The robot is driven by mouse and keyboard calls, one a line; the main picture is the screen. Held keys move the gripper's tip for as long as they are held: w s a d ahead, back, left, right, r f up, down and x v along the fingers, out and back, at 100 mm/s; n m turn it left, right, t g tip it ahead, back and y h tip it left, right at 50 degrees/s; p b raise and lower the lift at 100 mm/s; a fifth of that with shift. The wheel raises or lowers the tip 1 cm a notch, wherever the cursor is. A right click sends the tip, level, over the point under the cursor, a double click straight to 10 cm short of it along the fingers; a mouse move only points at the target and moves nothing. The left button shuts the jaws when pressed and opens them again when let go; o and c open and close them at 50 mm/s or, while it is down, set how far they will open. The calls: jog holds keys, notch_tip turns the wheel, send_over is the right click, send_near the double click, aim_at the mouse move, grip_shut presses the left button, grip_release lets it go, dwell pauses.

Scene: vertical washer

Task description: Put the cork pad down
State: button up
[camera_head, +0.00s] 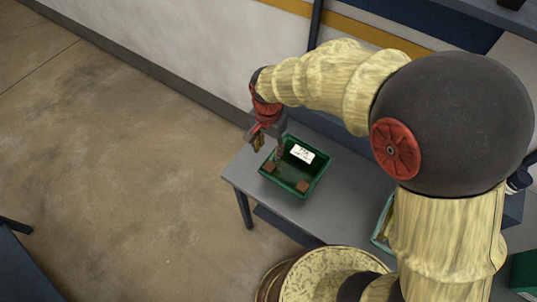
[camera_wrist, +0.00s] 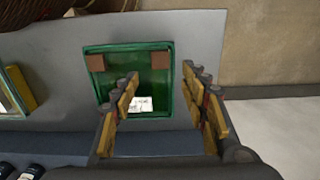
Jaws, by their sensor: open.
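Two small brown square pads, which look like the cork pads, lie inside a green tray (camera_head: 322,172). In the head view one pad (camera_head: 302,186) is in the near right corner and the other pad (camera_head: 269,167) is near the left side. In the wrist view they show as a left pad (camera_wrist: 97,63) and a right pad (camera_wrist: 160,60) along the tray's upper edge. My gripper (camera_head: 269,147) is above the tray's left side, pointing down. In the wrist view my gripper (camera_wrist: 161,76) has its fingers apart with nothing held between them.
A white printed card (camera_head: 302,154) lies in the tray. The tray stands on a grey table (camera_head: 240,174), which has bare room around it. Another bin (camera_head: 381,236) is partly hidden by my arm. A wall runs behind the table.

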jog(key=s+d+r+n+t, duration=0.2)
jog(key=s+d+r+t, duration=0.15)
jog(key=d+r, duration=1)
jog(key=s+d+r+n+t, duration=0.1)
jog(key=s+d+r+n, duration=0.1)
jog(key=s+d+r, duration=0.2)
jog(key=s+d+r+n+t, duration=0.1)
jog(key=s+d+r+n, duration=0.1)
jog(key=s+d+r, duration=0.2)
jog(key=s, duration=0.3)
jog(key=shift+s+d, duration=0.3)
notch_tip(320, 180, down, 13)
jog(key=b, duration=1.3)
jog(key=shift+f, duration=0.1)
